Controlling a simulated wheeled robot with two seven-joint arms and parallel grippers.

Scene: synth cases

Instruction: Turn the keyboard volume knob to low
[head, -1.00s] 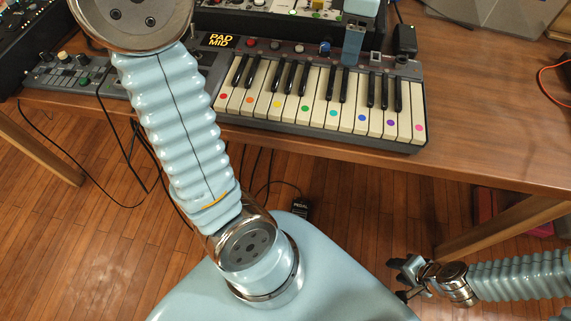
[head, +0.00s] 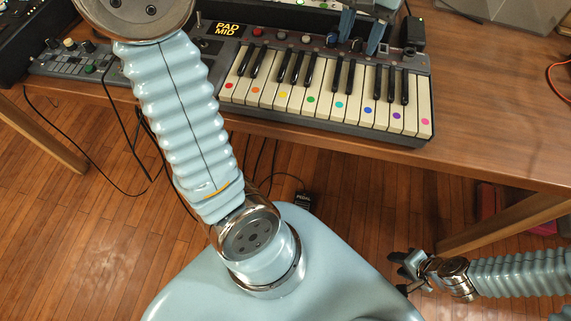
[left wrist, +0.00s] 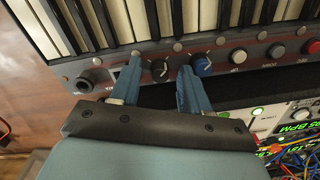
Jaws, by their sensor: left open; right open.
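The keyboard (head: 305,113) lies on the table, its knobs along the back panel. A black knob with a white pointer (left wrist: 160,71) sits between the fingers of my left gripper (left wrist: 159,66) in the left wrist view; I cannot tell if they touch it. The labels are too small to read surely. In the head view my left gripper (head: 360,43) is open, fingers pointing down at the panel. My right gripper (head: 406,270) is open and empty, low at the right.
A black box (head: 412,33) stands behind the keyboard's right end. A small mixer (head: 72,58) lies to the left, partly behind my left arm. Equipment with patch cables (left wrist: 295,135) is close by the left gripper. The table (head: 490,110) is clear on the right.

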